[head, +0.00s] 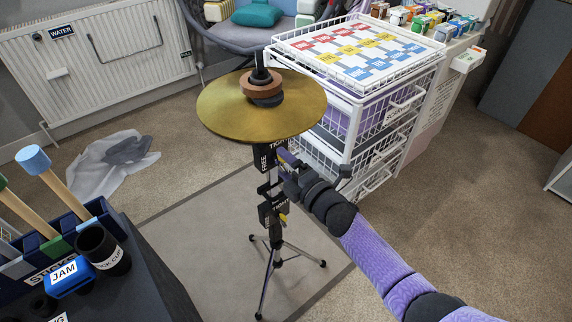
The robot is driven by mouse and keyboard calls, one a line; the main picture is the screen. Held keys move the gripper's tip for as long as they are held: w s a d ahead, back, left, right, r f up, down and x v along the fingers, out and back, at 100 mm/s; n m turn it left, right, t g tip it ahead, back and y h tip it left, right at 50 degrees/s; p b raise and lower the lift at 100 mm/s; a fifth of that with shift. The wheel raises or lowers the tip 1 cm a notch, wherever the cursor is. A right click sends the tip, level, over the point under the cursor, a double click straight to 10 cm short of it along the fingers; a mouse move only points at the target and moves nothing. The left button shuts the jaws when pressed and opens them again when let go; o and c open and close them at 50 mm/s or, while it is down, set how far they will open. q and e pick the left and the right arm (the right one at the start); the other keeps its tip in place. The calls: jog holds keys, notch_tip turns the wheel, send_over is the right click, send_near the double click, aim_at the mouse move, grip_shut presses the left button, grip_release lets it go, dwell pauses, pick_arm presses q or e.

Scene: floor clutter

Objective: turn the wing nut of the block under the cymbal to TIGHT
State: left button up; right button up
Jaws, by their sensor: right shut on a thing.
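The brass cymbal (222,112) sits level on top of a stand (271,262) with tripod legs. Just under the cymbal is a black block (266,158) marked FREE and TIGHT. My left gripper is out of view.
A white wire drawer unit (375,112) with a tray of coloured cards stands close behind the right arm. A dark holder with sticks and a JAM box (68,277) is at the lower left. A crumpled plastic bag (98,170) lies on the carpet at the left.

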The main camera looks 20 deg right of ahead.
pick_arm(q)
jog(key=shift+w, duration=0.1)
pick_arm(e)
jog(key=shift+f, duration=0.1)
jog(key=o, duration=0.8)
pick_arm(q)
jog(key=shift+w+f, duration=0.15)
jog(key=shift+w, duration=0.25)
pick_arm(e)
jog(key=shift+o, duration=1.2)
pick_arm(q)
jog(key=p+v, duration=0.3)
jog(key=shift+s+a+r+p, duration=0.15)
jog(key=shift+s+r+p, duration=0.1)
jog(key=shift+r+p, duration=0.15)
pick_arm(e)
jog(key=v, duration=1)
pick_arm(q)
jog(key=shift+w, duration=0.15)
